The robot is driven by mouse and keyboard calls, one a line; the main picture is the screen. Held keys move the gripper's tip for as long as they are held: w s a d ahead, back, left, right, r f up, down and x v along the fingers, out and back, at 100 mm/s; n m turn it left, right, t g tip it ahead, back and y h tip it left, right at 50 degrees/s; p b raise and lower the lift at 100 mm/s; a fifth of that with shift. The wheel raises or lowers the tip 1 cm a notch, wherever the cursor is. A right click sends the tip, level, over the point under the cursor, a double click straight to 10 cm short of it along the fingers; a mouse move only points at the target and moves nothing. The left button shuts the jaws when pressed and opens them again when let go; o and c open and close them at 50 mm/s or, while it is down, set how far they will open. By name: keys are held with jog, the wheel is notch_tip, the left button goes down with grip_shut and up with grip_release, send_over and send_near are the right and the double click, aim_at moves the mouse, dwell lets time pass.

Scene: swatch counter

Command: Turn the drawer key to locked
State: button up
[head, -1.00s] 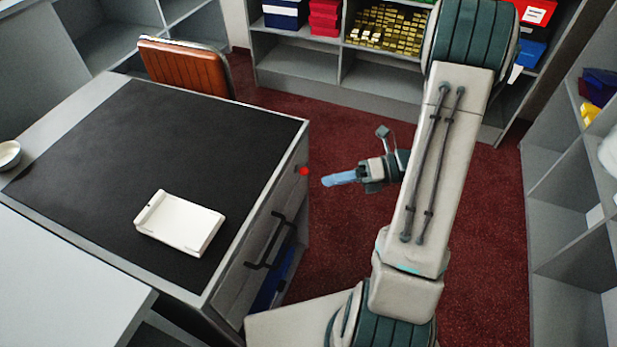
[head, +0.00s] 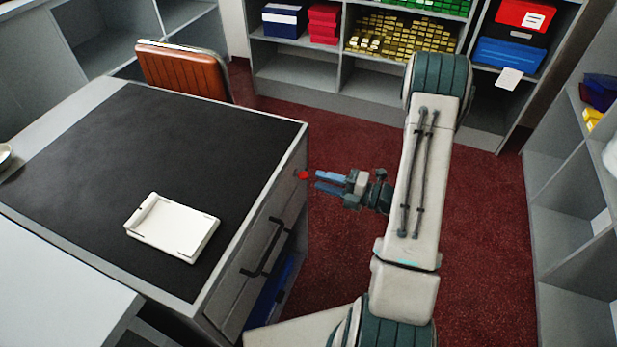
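The red drawer key (head: 303,175) sticks out of the desk drawer front (head: 280,215), near its far end. It is small, and I cannot tell which way it is turned. My gripper (head: 316,181) is just right of the key, with its two blue fingers pointing left at the drawer front. The fingers are apart with a gap between them, and nothing shows in the gap. The key is just beyond the fingertips, closer in line with the upper one. I cannot tell whether they touch.
A black handle (head: 262,248) juts from the drawer front, nearer than the key. A white tray (head: 172,228) lies on the black desk mat (head: 150,150). An orange chair (head: 182,72) stands behind the desk. Red carpet (head: 340,260) is clear around my arm.

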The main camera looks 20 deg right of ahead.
jog(key=x, duration=0.5)
grip_shut()
